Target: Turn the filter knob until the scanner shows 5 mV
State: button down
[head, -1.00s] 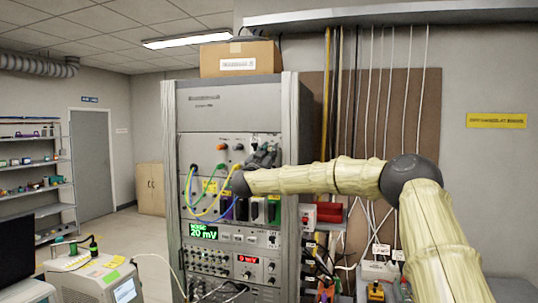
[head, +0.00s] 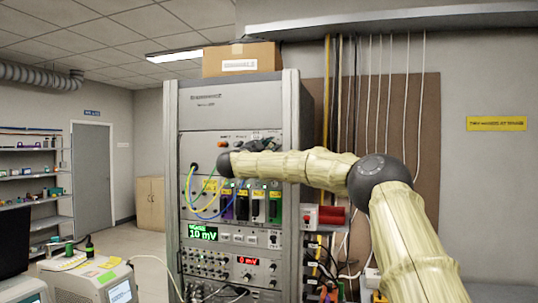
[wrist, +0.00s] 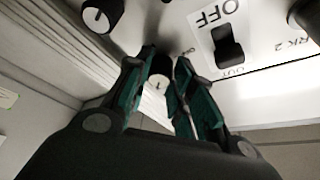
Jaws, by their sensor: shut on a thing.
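My gripper (wrist: 165,90) is shut on a small dark knob with a pale face (wrist: 160,82), which sits between its green-padded fingers in the wrist view. I cannot read a label that names this knob. In the head view my gripper (head: 262,143) is against the upper panel of the tall grey rack (head: 235,110), and my arm hides part of it and the knob. A green readout (head: 202,233) lower on the rack shows 10 mV.
In the wrist view another knob (wrist: 100,14) is at the upper left, and a black switch (wrist: 228,48) marked OFF is to the right. Yellow and blue cables (head: 190,190) hang left of my arm. A smaller red display (head: 246,261) is below the green readout.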

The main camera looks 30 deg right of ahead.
jog(key=shift+m, duration=0.6)
jog(key=c, duration=1.2)
grip_release()
jog(key=shift+d, duration=0.1)
jog(key=shift+s+a, duration=0.2)
jog(key=shift+a, duration=0.3)
jog(key=v, duration=1.1)
jog(key=shift+w, duration=0.15)
